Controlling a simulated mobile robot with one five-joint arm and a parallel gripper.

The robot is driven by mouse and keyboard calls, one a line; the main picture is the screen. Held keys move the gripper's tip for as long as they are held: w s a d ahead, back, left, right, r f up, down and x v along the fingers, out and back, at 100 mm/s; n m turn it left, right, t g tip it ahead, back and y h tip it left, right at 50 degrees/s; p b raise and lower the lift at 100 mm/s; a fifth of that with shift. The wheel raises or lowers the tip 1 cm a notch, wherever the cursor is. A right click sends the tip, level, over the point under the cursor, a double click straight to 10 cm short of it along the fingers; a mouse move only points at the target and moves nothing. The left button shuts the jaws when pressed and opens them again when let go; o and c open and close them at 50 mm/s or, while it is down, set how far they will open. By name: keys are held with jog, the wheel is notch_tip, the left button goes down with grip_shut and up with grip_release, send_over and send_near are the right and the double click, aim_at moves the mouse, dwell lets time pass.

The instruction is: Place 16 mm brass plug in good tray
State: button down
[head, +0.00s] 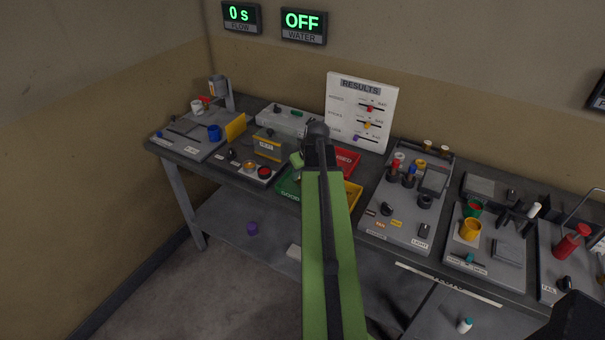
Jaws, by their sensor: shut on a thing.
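The green tray (285,190), lettered "GOOD" on its front edge, lies on the bench, partly covered by my arm. My gripper (299,162) is over the tray area, seen from behind and mostly hidden by my own green arm. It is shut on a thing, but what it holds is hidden. I cannot make out the 16 mm brass plug in this view. I cannot tell the gripper's height above the green tray.
A red tray (347,160) and a yellow tray (353,194) lie right of the green one. A results board (361,110) stands behind. A panel with buttons (257,172) is left; a grey equipment plate (400,225) is right. A purple object (252,229) is below.

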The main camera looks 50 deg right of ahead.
jog(key=c, duration=1)
grip_release()
jog(key=p+v, duration=1.1)
jog(key=v, duration=0.1)
jog(key=shift+s+r+p, duration=0.1)
jog(key=shift+r+p, duration=0.05)
jog(key=shift+p, duration=0.15)
